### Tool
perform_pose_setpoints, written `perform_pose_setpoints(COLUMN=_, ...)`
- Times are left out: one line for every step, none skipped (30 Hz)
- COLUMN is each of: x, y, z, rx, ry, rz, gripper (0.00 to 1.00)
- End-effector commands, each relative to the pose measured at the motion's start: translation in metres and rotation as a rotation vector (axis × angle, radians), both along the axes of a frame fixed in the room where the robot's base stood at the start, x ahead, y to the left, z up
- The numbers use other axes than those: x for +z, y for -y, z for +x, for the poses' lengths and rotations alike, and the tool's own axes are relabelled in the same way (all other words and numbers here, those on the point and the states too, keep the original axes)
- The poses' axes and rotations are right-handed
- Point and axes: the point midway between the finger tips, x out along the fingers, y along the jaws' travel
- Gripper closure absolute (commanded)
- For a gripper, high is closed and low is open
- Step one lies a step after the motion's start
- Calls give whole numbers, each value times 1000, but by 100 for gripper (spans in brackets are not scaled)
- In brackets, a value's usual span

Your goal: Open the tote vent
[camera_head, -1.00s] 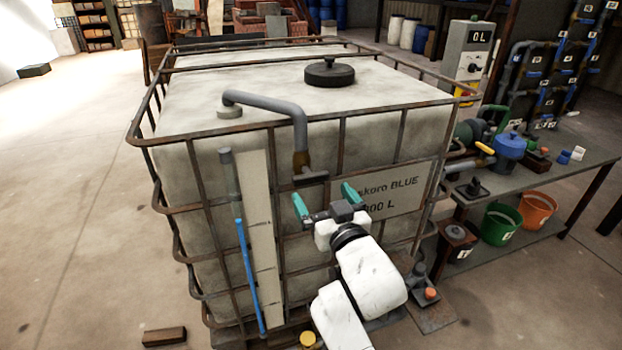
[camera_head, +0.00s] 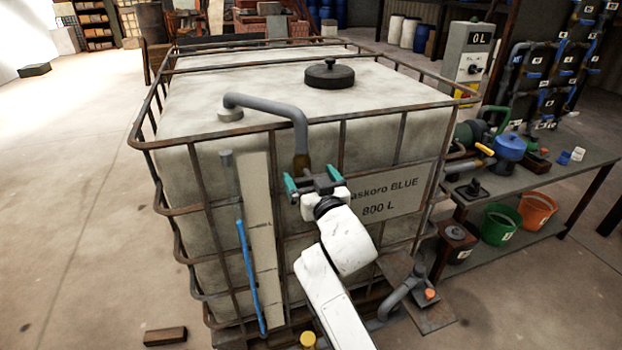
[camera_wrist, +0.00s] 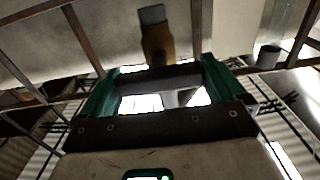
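The tote (camera_head: 270,95) is a pale tank in a rusty cage. A grey vent pipe (camera_head: 268,103) bends over its top edge and down the front, ending in a brass valve (camera_head: 301,162). In the wrist view the brass valve (camera_wrist: 157,42) is just ahead of my gripper (camera_wrist: 161,75), with a dark crossbar, apparently its handle (camera_wrist: 160,77), between the teal fingers. In the head view my gripper (camera_head: 313,179) is at the valve's lower end and hides the handle. The fingers are wide apart. I cannot tell if they touch the handle.
Cage bars (camera_head: 203,185) surround the tote front. A pale gauge board (camera_head: 259,235) and a blue tube (camera_head: 249,265) stand left of my gripper. A label plate (camera_head: 400,197) is to the right. A bench (camera_head: 590,152) with pumps and buckets stands further right.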

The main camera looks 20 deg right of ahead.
Motion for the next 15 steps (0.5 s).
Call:
perform_pose_setpoints(x=0, y=0, z=0, rx=0, ry=0, rz=0, gripper=9)
perform_pose_setpoints(x=0, y=0, z=0, rx=0, ry=0, rz=0, gripper=12)
perform_pose_setpoints(x=0, y=0, z=0, rx=0, ry=0, rz=0, gripper=15)
perform_pose_setpoints(x=0, y=0, z=0, rx=0, ry=0, rz=0, gripper=18)
perform_pose_setpoints(x=0, y=0, z=0, rx=0, ry=0, rz=0, gripper=21)
perform_pose_setpoints(x=0, y=0, z=0, rx=0, ry=0, rz=0, gripper=25)
perform_pose_setpoints(x=0, y=0, z=0, rx=0, ry=0, rz=0, gripper=28)
perform_pose_setpoints(x=0, y=0, z=0, rx=0, ry=0, rz=0, gripper=31)
perform_pose_setpoints(x=0, y=0, z=0, rx=0, ry=-1, rz=0, gripper=34)
perform_pose_setpoints(x=0, y=0, z=0, rx=0, ry=-1, rz=0, gripper=36)
perform_pose_setpoints(x=0, y=0, z=0, rx=0, ry=-1, rz=-1, gripper=36)
perform_pose_setpoints(x=0, y=0, z=0, rx=0, ry=-1, rz=-1, gripper=36)
perform_pose_setpoints(x=0, y=0, z=0, rx=0, ry=-1, rz=-3, gripper=36)
perform_pose_setpoints(x=0, y=0, z=0, rx=0, ry=-1, rz=-5, gripper=36)
perform_pose_setpoints(x=0, y=0, z=0, rx=0, ry=-1, rz=-10, gripper=36)
